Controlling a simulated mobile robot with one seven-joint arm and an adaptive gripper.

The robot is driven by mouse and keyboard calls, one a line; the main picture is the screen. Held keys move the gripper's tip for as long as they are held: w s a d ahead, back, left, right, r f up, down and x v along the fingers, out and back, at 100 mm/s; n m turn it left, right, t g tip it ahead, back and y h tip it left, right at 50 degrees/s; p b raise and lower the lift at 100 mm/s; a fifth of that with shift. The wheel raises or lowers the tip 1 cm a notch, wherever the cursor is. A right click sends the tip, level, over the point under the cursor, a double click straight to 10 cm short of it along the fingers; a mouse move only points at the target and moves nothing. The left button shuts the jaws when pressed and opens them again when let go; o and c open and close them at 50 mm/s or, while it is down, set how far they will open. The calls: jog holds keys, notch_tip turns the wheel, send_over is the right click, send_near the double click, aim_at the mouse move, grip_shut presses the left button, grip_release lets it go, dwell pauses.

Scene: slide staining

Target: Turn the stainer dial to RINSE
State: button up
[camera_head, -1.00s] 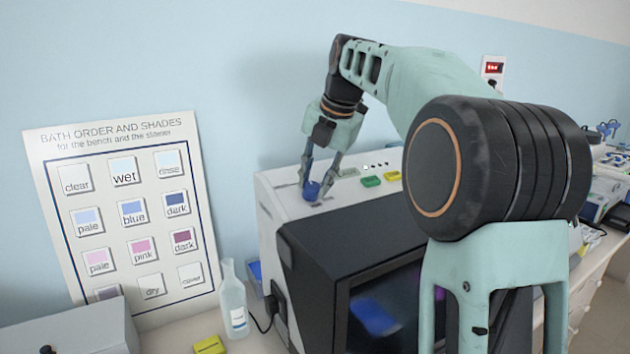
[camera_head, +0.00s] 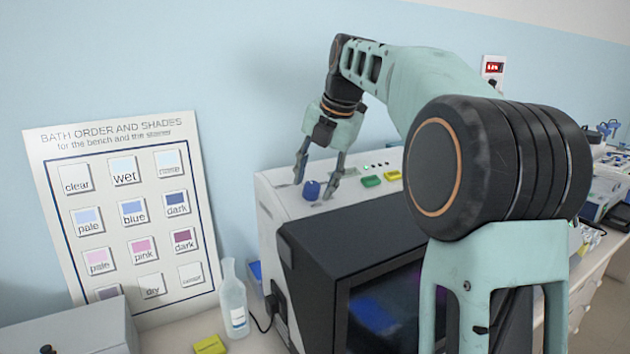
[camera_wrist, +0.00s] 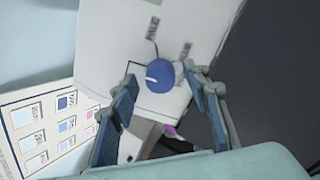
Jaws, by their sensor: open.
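The blue stainer dial (camera_head: 311,190) sits on the light top panel of the stainer (camera_head: 283,203). In the wrist view the dial (camera_wrist: 160,76) is round, with a white pointer line pointing left in the picture. In the wrist view my gripper (camera_wrist: 160,92) is open, and the dial lies between and just beyond the fingertips.
Green (camera_head: 371,181) and yellow (camera_head: 393,175) buttons sit right of the dial. A bath-order chart (camera_head: 125,215) leans on the wall at left. A clear bottle (camera_head: 233,300) and a yellow block (camera_head: 210,345) stand left of the stainer.

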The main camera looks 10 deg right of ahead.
jog(key=v, duration=1.2)
